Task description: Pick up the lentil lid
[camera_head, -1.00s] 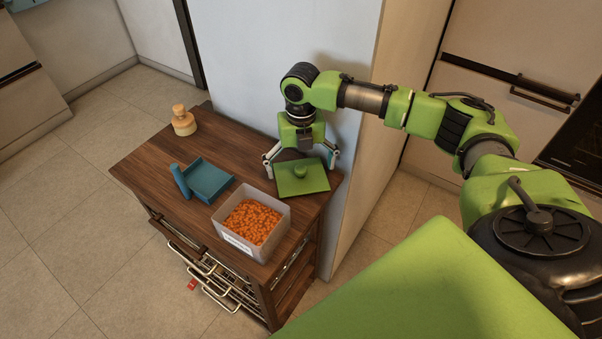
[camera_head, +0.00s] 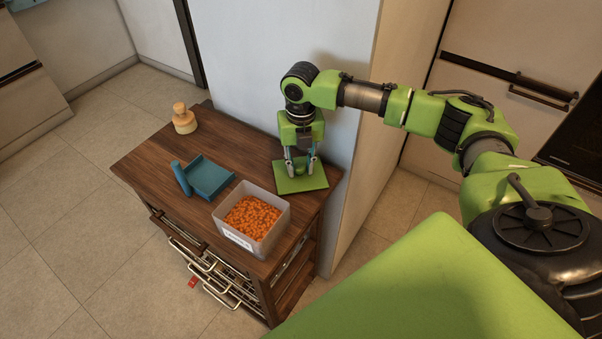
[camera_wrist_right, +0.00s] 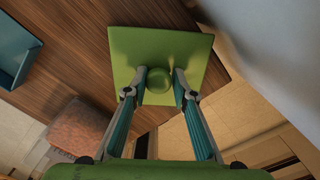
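The lentil lid (camera_head: 313,184) is a flat green square with a round knob. It lies at the right end of the wooden cabinet top, behind the lentil box (camera_head: 233,232). My right gripper (camera_head: 301,166) points down over the lid, one finger on each side of the knob. The lid looks flat on the top, with no clear lift. My left gripper is not in view.
The open box holds orange lentils at the front edge. A blue tray (camera_head: 207,181) with a blue cylinder (camera_head: 181,179) beside it lies left of it. A wooden knobbed object (camera_head: 184,121) stands at the far left corner. A pale wall (camera_head: 270,70) rises behind the cabinet.

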